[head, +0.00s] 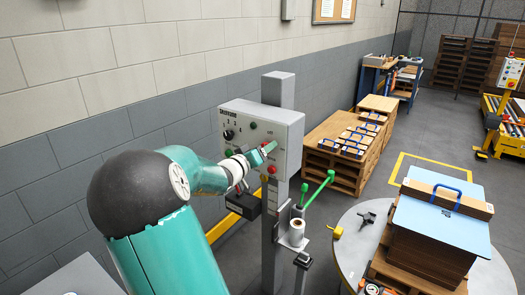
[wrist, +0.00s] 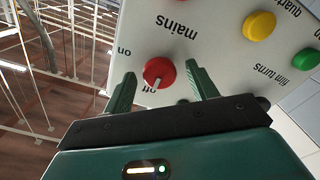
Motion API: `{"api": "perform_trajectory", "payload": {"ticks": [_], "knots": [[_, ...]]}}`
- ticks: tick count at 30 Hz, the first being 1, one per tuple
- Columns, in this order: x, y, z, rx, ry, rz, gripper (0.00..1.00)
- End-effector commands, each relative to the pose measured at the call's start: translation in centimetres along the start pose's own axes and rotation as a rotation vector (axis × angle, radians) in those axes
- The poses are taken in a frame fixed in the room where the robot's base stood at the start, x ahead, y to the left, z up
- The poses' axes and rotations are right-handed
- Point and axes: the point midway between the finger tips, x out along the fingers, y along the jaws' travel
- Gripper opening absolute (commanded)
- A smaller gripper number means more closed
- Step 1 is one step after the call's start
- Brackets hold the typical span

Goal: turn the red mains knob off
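The red mains knob (wrist: 159,72) sits on the pale control box in the wrist view, which shows the box upside down. Its white pointer mark points towards the "off" label, with "on" to the left. My gripper (wrist: 160,74) is open, with one green finger on each side of the knob. I see gaps between the fingers and the knob. In the head view the knob (head: 270,146) shows red beside my gripper's fingertips (head: 266,149), partly hidden. The control box (head: 283,125) is mounted on a grey post.
Another red button (wrist: 167,3), a yellow button (wrist: 259,25) and a green button (wrist: 305,58) are on the same face. A round table (head: 350,225) is at right.

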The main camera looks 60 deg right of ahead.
Motion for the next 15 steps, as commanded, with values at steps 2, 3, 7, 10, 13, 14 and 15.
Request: {"api": "perform_trajectory", "payload": {"ticks": [2, 3, 7, 10, 13, 14, 15], "knots": [[0.0, 0.0, 0.0, 0.001, 0.000, 0.000, 0.57], [0.0, 0.0, 0.0, 0.001, -0.001, 0.000, 0.57], [-0.1, 0.0, 0.0, 0.001, -0.001, 0.000, 0.57], [-0.5, 0.0, 0.0, 0.002, 0.000, -0.002, 0.57], [-1.7, -0.1, 0.0, 0.002, 0.000, -0.004, 0.57], [-2.2, -0.1, -0.1, 0.003, 0.001, -0.004, 0.57], [-3.0, -0.1, 0.0, 0.003, 0.000, -0.005, 0.57]]}}
